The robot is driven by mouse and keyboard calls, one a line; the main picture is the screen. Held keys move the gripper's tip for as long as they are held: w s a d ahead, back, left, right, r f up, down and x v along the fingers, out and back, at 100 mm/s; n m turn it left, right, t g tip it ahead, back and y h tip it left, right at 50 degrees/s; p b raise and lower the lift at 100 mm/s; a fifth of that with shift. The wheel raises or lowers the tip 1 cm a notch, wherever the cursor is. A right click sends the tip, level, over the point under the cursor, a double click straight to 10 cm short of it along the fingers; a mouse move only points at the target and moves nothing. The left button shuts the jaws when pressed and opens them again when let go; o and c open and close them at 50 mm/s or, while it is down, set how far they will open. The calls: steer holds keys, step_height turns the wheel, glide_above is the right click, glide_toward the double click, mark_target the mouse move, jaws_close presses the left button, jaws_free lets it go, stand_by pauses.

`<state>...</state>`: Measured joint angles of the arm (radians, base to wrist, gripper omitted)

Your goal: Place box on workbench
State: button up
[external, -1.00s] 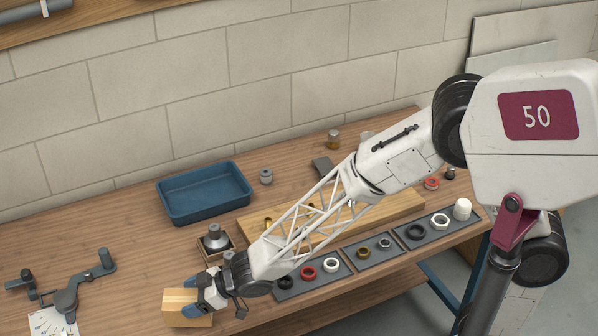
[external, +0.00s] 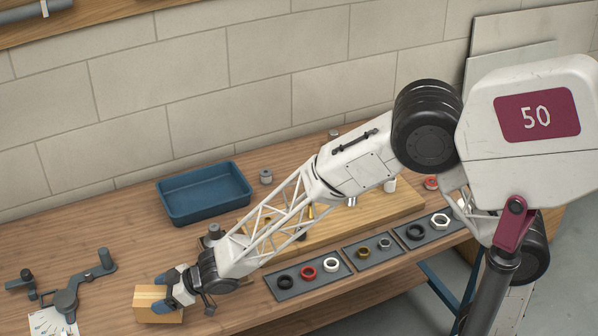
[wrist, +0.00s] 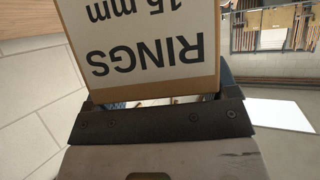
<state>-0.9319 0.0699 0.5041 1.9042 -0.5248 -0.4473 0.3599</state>
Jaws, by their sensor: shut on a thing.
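The box (external: 158,303) is a light tan block in the external view, at the lower left near the workbench's front edge. In the wrist view the box (wrist: 145,45) shows a white label reading "RINGS 15 mm", upside down. My gripper (external: 165,291) is shut on the box, with its blue-tipped fingers against it. I cannot tell whether the box touches the wooden workbench (external: 120,218) or hangs just above it. The underside of the box is hidden.
A blue tray (external: 204,193) stands at the back. A grey pipe-bending tool (external: 85,280) lies left of the box. Grey mats with rings (external: 308,275) line the front edge. A wooden board (external: 385,215) lies under my arm. Bare bench lies between tray and bending tool.

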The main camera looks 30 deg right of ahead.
mark_target(143, 285)
steer(key=w+a, duration=0.4)
steer(key=a, duration=0.2)
steer(key=shift+w+a+f, duration=0.25)
steer(key=shift+f, duration=0.05)
steer(key=shift+f, duration=0.1)
steer(key=shift+f, duration=1.65)
steer(key=shift+f, duration=0.15)
steer(key=o, duration=1)
steer(key=shift+d, duration=0.1)
steer(key=shift+s+d+r, duration=0.15)
steer(key=shift+d+r, duration=0.2)
steer(key=shift+r, duration=0.05)
steer(key=shift+v, duration=5.5)
